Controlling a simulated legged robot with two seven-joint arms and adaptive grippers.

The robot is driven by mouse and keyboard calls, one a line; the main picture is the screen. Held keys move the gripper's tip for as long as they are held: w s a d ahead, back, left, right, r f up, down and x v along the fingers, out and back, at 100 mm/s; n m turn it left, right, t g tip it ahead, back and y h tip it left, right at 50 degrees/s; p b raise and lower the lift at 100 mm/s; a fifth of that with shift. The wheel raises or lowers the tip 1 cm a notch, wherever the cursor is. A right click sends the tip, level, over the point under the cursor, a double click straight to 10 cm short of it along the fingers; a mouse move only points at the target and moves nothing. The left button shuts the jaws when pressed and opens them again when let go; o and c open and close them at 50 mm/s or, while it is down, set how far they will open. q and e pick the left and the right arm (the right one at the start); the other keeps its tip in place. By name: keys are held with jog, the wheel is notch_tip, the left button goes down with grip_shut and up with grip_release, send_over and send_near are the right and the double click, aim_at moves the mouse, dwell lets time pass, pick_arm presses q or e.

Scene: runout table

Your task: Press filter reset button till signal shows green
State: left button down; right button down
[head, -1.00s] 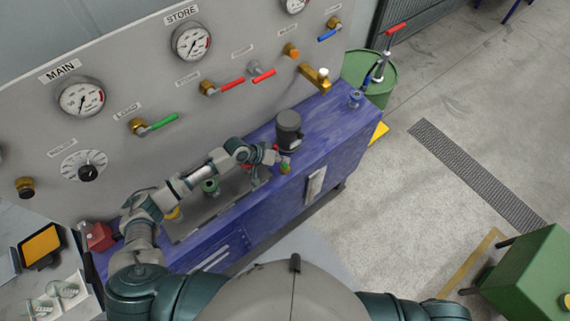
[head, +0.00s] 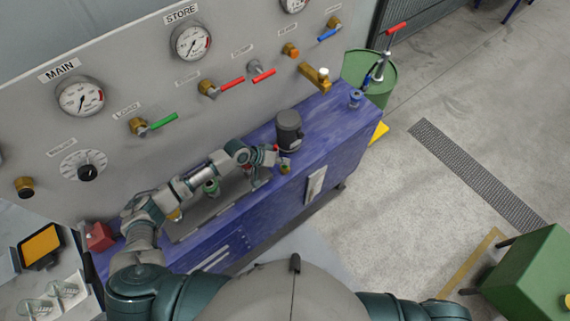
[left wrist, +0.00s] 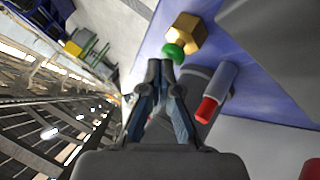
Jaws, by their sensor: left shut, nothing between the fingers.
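The blue bench (head: 330,135) carries a dark cylindrical housing (head: 288,130), probably the filter. My left gripper (head: 277,160) is shut and empty just in front of it. In the left wrist view, its fingertips (left wrist: 160,66) point at a green dome (left wrist: 174,53) on a brass hex fitting (left wrist: 188,31). The tips are very close to the dome; I cannot tell whether they touch it. A grey cylinder with a red end (left wrist: 207,110) lies beside the fingers. The frames do not make clear which part is the button or the signal. My right gripper is out of view.
The grey panel behind has a MAIN gauge (head: 81,97), a STORE gauge (head: 191,42) and several coloured lever valves. A green drum (head: 375,75) stands past the bench's far end. A green box (head: 530,270) stands at right. The floor between is clear.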

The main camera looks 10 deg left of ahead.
pick_arm(q)
jog(key=shift+f, duration=0.35)
dwell(0.3)
jog(key=shift+r, duration=0.15)
jog(key=shift+r+p, duration=0.8)
jog(key=shift+p, duration=0.05)
notch_tip(320, 180, up, 5)
jog(key=p, duration=0.5)
jog(key=shift+r, duration=0.1)
